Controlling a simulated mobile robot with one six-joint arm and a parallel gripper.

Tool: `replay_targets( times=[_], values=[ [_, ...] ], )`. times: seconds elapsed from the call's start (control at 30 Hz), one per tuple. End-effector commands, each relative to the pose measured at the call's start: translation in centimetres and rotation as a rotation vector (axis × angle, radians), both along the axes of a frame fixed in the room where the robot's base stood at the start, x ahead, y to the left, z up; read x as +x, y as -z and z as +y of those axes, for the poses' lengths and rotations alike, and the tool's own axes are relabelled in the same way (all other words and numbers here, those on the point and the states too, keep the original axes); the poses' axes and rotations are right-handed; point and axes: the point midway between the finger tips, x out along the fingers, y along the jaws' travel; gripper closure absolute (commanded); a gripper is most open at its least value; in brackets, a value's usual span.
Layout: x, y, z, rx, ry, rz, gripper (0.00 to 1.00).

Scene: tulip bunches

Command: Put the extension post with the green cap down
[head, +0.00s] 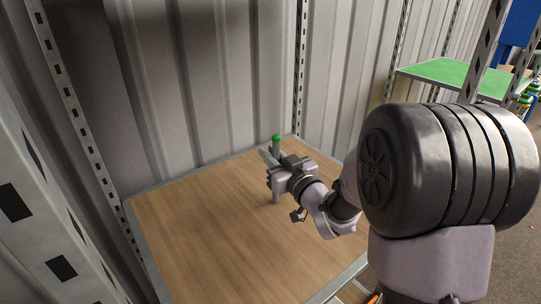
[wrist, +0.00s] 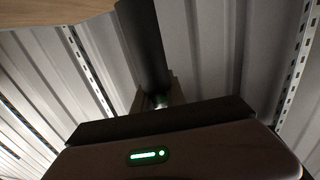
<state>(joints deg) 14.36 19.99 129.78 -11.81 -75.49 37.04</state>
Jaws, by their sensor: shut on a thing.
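The grey extension post with its green cap (head: 276,138) stands upright over the wooden shelf board (head: 190,225) in the head view. My gripper (head: 274,176) is shut around the middle of the post. The post shows above and below the jaws. Its lower end is at or just above the board; I cannot tell whether it touches. In the wrist view a dark post (wrist: 145,45) runs from the top edge down to the gripper, and the cap is not clearly seen.
The shelf has perforated metal uprights (head: 75,110) and a corrugated metal wall (head: 220,80) close behind. The board around the post is bare. A green shelf (head: 460,75) stands at the back right.

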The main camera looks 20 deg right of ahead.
Motion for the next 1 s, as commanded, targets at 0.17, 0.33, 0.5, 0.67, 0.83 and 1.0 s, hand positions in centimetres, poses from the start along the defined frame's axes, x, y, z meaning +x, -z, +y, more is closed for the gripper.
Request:
replay_targets(
  times=[0.17, 0.33, 0.5, 0.67, 0.83, 1.0],
  values=[
    [0.0, 0.1, 0.0, 0.000, 0.000, 0.000, 0.62],
    [0.0, 0.1, 0.0, 0.000, 0.000, 0.000, 0.62],
    [0.0, -0.4, 0.0, 0.000, 0.000, 0.000, 0.62],
    [-2.6, -0.4, -0.8, 0.001, 0.002, 0.001, 0.62],
    [-6.8, -0.4, -2.0, 0.001, 0.004, 0.001, 0.62],
    [-9.8, 0.4, -2.7, 0.001, -0.001, -0.007, 0.62]
  ],
)
